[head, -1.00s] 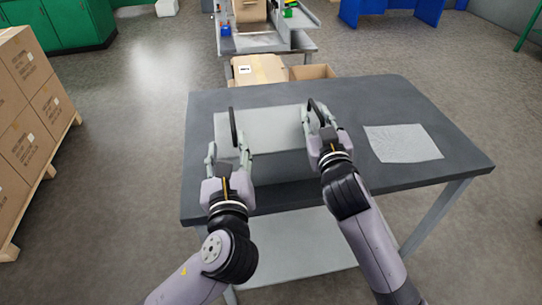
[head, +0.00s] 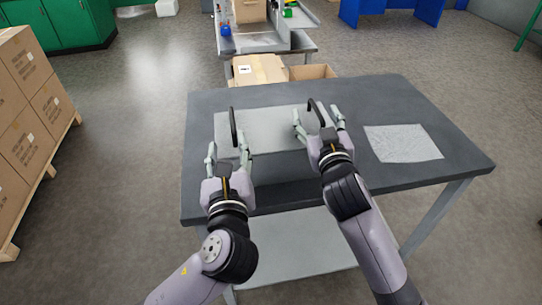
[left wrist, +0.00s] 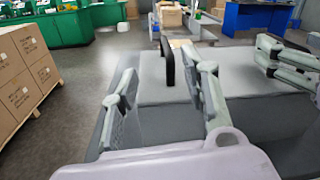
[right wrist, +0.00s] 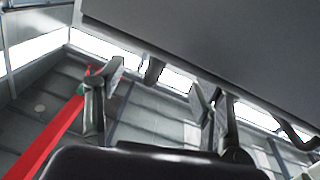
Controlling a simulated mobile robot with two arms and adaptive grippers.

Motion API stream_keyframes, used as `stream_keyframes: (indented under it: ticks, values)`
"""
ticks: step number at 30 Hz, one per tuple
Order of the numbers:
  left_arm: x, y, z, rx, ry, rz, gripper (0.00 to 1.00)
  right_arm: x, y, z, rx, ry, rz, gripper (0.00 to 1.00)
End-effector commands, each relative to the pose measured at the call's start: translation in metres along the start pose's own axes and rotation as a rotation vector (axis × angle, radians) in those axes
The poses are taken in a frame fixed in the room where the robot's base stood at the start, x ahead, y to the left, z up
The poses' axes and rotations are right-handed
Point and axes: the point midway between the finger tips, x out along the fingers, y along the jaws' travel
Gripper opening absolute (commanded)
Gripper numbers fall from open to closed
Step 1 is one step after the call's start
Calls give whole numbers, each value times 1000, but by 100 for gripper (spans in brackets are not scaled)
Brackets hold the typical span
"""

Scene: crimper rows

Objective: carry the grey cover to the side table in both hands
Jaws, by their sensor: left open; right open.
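The grey cover (head: 270,124) is a flat pale slab lying on the dark grey table, with two upright black handles. My left gripper (head: 229,148) is open, with the left handle (head: 234,126) lying between its fingers as seen from the head; in the left wrist view this handle (left wrist: 167,62) appears just beyond the fingertips. My right gripper (head: 318,117) is open around or just short of the right handle (head: 314,109); I cannot tell the exact depth. In the right wrist view its spread fingers (right wrist: 155,88) show, with a dark piece between them.
The dark grey table (head: 405,98) has a pale mesh sheet (head: 403,143) at the right. Cardboard boxes (head: 260,68) stand just behind it, and another workbench (head: 265,42) lies beyond. Stacked cartons (head: 30,110) are at far left. Floor is open between cartons and table.

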Motion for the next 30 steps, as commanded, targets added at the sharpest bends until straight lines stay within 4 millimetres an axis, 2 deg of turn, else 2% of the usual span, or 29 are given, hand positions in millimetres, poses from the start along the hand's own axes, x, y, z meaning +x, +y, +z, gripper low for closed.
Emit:
stream_keyframes:
  ticks: [5, 12, 18, 24, 30]
  values:
    - [0, 0, 0, 0, 0, 0, 42, -20, 0, 1, 1, -1, -1, 62]
    - [0, 0, 0, 0, 0, 0, 42, -72, 0, 1, 3, -1, -2, 62]
    - [0, 0, 0, 0, 0, 0, 42, -105, -1, 1, 1, -1, -2, 62]
    - [0, 0, 0, 0, 0, 0, 42, -118, -1, 0, 1, 1, -2, 62]
    - [0, 0, 0, 0, 0, 0, 42, -119, 0, 0, 0, 2, -2, 62]
